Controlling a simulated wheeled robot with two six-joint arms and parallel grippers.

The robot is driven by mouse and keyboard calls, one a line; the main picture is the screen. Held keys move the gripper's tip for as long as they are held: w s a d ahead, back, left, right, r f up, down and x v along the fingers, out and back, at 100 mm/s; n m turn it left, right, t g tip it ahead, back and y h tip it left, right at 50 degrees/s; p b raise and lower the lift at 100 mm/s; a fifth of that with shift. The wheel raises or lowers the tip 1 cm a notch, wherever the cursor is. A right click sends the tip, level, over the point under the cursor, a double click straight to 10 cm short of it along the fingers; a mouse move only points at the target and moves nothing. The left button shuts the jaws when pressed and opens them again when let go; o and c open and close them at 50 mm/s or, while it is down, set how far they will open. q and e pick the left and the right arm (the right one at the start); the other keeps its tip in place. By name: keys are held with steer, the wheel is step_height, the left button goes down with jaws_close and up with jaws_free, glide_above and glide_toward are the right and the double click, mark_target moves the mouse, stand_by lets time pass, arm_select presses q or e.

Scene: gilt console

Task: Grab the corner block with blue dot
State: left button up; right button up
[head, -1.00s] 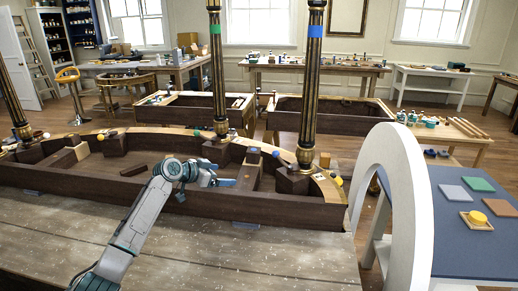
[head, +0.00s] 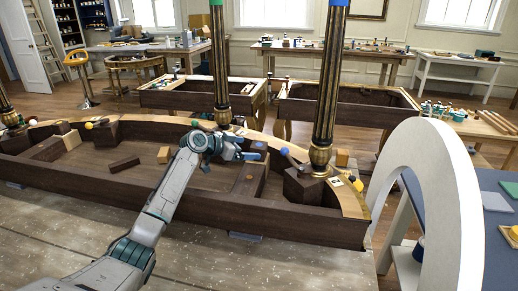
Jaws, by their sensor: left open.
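My left gripper (head: 246,155) is open and empty, over the far side of the curved dark wood console frame (head: 130,190). Small pale wood blocks sit in or at the frame: one (head: 164,155) left of my gripper, one (head: 72,140) at the far left, and one (head: 342,158) right of the right gilt leg. I cannot make out a blue dot on any of them. A blue piece (head: 259,145) shows right beside my fingertips; I cannot tell if it belongs to a block. My right gripper is not in view.
Two dark fluted legs with gilt bands, the left (head: 221,70) and right (head: 328,90), stand up from the frame near my gripper. A white arch (head: 455,200) stands at right before a blue-topped table (head: 495,240). A dark loose bar (head: 124,164) lies inside the frame.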

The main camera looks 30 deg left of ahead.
mark_target(259, 148)
arm_select(q)
steer(key=shift+x, duration=0.8)
steer(key=shift+w+p, duration=0.35)
steer(key=shift+p, duration=0.15)
steer(key=p+x, duration=0.2)
steer(key=x, duration=0.2)
steer(key=shift+d+r, duration=0.1)
steer(key=shift+w+f, duration=0.2)
steer(key=shift+c, duration=0.2)
steer(key=c, duration=1)
